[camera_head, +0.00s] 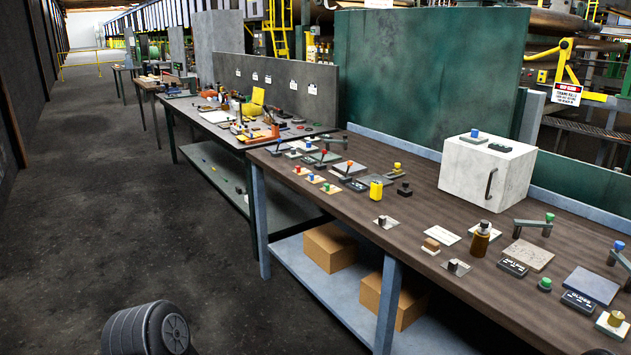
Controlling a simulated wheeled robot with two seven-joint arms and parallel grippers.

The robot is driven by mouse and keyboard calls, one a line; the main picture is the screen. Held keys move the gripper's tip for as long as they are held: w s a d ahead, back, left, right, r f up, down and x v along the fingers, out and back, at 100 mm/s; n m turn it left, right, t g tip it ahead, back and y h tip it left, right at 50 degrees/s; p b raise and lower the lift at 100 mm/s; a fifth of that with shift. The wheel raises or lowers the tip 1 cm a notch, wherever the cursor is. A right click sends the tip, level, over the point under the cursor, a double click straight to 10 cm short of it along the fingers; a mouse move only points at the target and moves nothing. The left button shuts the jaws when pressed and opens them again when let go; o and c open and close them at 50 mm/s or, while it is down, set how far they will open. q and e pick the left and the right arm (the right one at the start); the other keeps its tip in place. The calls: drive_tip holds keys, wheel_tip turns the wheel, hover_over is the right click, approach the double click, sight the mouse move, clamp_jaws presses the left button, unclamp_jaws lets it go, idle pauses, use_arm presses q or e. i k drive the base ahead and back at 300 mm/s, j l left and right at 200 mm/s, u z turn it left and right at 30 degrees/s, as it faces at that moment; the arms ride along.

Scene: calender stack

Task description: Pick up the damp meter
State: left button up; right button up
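I cannot tell for sure which item is the damp meter. A small yellow block-shaped device (376,190) with a dark part stands upright near the middle of the brown workbench (345,205) and may be it. A larger yellow item (258,96) is on the bench farther back. Neither gripper is in view. A dark rounded part of my own body shows at the bottom left.
A white box with a handle (487,172) stands on the workbench. A brown bottle (480,240), a stone-coloured plate (528,255) and several small knobs and blocks lie around it. Cardboard boxes (329,248) sit on the lower shelf. The floor (110,200) at left is clear.

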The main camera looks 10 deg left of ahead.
sight(376, 187)
drive_tip(key=i+j+z, duration=0.15)
drive_tip(key=z, duration=0.65)
drive_tip(key=i+j+z, duration=0.2)
drive_tip(key=j, duration=0.25)
drive_tip(key=i+j+z, duration=0.15)
drive_tip(key=j, duration=0.3)
drive_tip(key=j+z, duration=0.2)
drive_tip(key=j, duration=0.25)
drive_tip(key=i+j+z, duration=0.2)
drive_tip(key=j, duration=0.9)
